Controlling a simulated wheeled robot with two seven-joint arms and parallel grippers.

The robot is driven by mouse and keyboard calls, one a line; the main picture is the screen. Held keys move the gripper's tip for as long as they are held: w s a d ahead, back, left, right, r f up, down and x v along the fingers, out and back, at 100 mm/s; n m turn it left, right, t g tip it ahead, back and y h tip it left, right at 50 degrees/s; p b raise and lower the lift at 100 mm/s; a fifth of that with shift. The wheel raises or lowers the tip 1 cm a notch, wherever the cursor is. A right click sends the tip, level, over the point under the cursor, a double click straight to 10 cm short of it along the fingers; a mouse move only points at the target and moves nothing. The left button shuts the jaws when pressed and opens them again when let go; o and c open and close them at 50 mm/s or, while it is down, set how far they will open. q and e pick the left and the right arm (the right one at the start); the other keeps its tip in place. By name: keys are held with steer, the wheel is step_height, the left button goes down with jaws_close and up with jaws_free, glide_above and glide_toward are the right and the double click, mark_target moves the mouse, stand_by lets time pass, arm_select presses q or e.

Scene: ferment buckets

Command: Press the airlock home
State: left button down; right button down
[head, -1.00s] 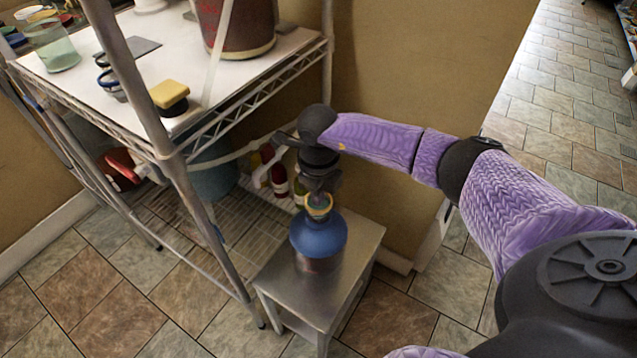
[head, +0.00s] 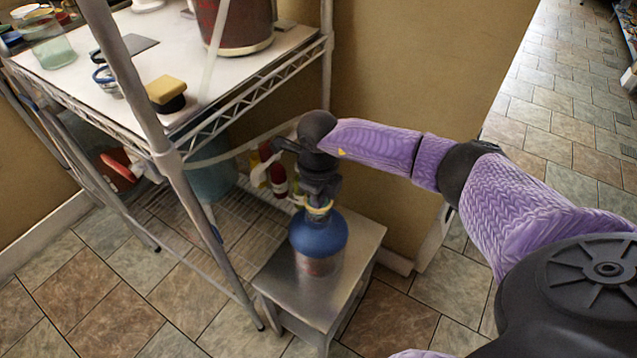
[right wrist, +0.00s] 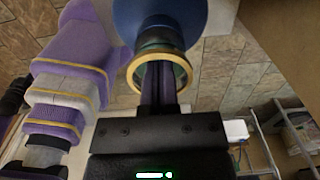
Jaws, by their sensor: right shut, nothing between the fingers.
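A blue, rounded vessel (head: 318,236) with a darker lower part stands upright on a small metal stand. A gold-rimmed ring piece (head: 320,208), perhaps the airlock, sits at its top. My right gripper (head: 320,195) points down at the ring from directly above, shut and empty. In the right wrist view the shut fingers (right wrist: 159,75) reach to the gold ring (right wrist: 184,75), with the blue vessel (right wrist: 190,18) beyond. I cannot tell whether the fingertips press on it or pass inside it; they hide its middle. My left gripper is not in view.
The metal stand's top (head: 350,255) is otherwise clear. A wire shelf unit is close on the left, its post (head: 190,190) near the stand. Its white top (head: 75,85) holds a yellow-and-black sponge (head: 166,94) and a dark red pot (head: 235,30). Small bottles (head: 278,180) stand behind.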

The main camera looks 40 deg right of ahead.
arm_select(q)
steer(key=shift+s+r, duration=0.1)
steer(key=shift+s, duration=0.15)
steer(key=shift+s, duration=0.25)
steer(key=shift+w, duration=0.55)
arm_select(e)
steer(key=shift+f, duration=0.2)
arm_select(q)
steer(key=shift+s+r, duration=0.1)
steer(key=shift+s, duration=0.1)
arm_select(e)
steer(key=shift+f, duration=0.1)
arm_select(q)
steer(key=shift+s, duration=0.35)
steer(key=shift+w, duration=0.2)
arm_select(e)
steer(key=shift+r+p, duration=0.25)
steer(key=shift+p, duration=0.2)
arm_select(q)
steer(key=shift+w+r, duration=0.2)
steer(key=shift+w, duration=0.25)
